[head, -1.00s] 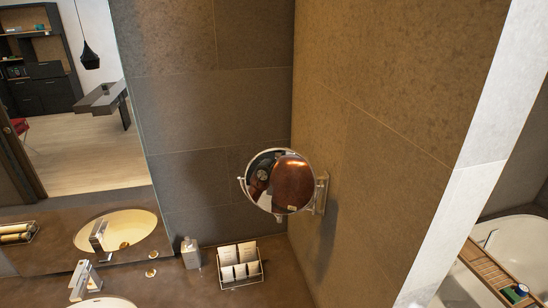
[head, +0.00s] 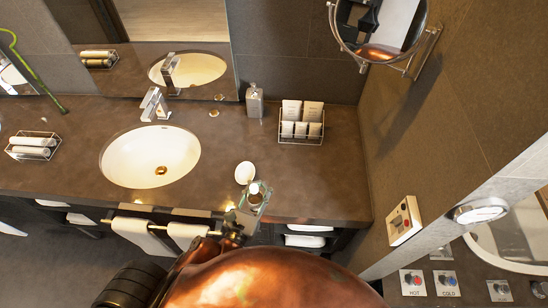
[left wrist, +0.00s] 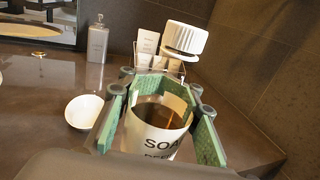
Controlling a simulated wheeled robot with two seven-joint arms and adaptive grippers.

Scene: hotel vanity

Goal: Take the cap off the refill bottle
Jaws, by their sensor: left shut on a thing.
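The refill bottle (left wrist: 158,140) is a clear container with amber contents and a white label reading "SOA…", partly cut off below. Its white ribbed cap (left wrist: 185,39) shows above it in the left wrist view; the join between them is partly hidden by the fingers. My left gripper (left wrist: 161,112) is shut on the bottle, with green pads on both sides of its body. In the head view, the left gripper (head: 245,211) holds the bottle (head: 253,197) at the counter's front edge, with the cap end (head: 255,188) uppermost. My right gripper is not in view.
A small white dish (head: 245,173) sits close beside the bottle. A grey dispenser (head: 254,102) and a wire basket of packets (head: 302,130) stand behind. A sink (head: 152,157) is left; the wall and round mirror (head: 378,27) are right. Bare counter (head: 310,185) lies right of the bottle.

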